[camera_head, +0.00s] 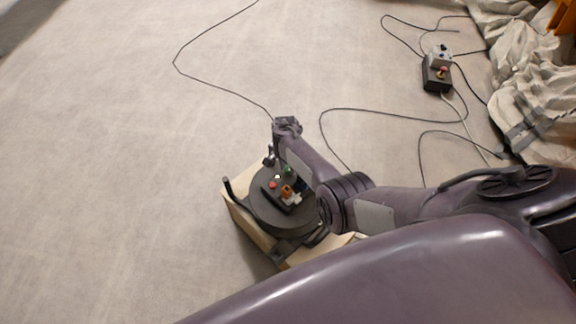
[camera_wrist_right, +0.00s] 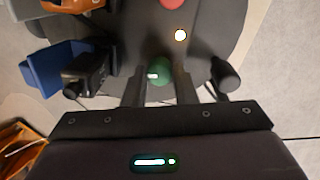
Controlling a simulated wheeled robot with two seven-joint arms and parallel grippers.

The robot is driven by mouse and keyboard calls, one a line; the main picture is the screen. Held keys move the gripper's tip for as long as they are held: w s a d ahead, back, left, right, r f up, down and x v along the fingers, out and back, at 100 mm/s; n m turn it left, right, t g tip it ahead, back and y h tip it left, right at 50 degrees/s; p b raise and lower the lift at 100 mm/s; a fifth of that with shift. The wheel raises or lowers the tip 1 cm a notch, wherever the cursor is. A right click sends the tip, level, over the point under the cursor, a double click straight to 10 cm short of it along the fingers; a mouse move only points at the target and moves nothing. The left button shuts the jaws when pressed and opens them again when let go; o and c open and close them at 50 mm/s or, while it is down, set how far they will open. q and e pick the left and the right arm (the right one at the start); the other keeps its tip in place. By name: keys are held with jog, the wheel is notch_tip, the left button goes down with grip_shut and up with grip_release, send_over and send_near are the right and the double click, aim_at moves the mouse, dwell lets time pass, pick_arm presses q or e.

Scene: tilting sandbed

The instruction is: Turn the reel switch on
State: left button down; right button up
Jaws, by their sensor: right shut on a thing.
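The reel (camera_head: 262,212) is a dark round drum on a pale box-like base, low in the middle of the head view. On its top is a black control panel with a red button (camera_head: 272,184), an orange part (camera_head: 286,191) and a green knob (camera_head: 288,170). In the right wrist view the green knob (camera_wrist_right: 160,72) has a small white mark on it and a bright white lamp (camera_wrist_right: 180,35) shows beyond it. My right gripper (camera_wrist_right: 161,80) is shut on the green knob, one finger on each side. My left gripper is not in view.
A dark control box (camera_head: 436,78) with a grey top and a red button lies on the floor at the upper right, among cables. Crumpled pale cloth (camera_head: 535,90) lies at the right edge. A thin cable runs up from the reel. The carpet on the left is clear.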

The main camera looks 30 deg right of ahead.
aim_at(287, 168)
jog(key=o, duration=1)
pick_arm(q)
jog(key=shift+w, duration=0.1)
pick_arm(e)
jog(key=shift+r, duration=0.2)
notch_tip(287, 168, up, 2)
jog(key=shift+w+r+p, duration=0.1)
jog(key=shift+r+p, duration=0.15)
jog(key=shift+p, duration=0.6)
notch_tip(287, 168, up, 4)
jog(key=shift+a+f+p, duration=0.1)
jog(key=shift+p, duration=0.55)
jog(key=shift+r, duration=0.5)
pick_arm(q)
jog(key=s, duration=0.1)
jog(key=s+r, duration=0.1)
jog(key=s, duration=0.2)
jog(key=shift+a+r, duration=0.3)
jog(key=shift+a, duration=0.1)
